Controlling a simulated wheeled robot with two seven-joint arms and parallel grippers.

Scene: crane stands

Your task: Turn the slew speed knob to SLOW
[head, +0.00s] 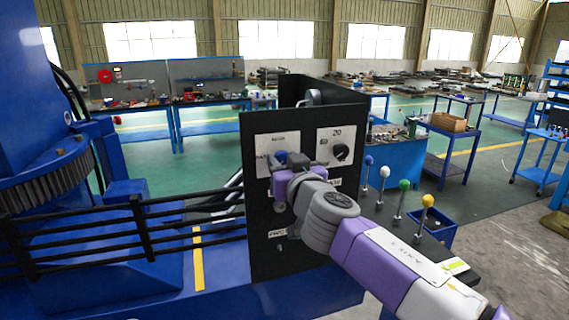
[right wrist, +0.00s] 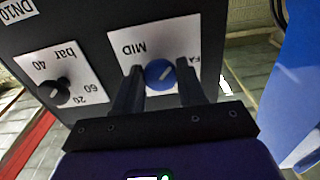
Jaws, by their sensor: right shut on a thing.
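The slew speed knob is a blue round knob (head: 280,157) on a white plate on the black control panel (head: 262,215). In the right wrist view the knob (right wrist: 160,73) has a light pointer line, and the plate (right wrist: 190,42) reads MID and part of a word starting FA, upside down. My right gripper (head: 291,166) is shut on the knob, one finger on each side, as the right wrist view shows (right wrist: 160,86). SLOW cannot be read in either view. My left gripper is not in view.
A black knob (head: 341,152) on a second white plate sits right beside it; in the right wrist view this knob (right wrist: 56,92) has a bar scale. Blue (head: 369,161), white (head: 385,172), green (head: 404,185) and yellow (head: 428,201) ball levers stand right of the panel. A black railing (head: 90,235) runs left.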

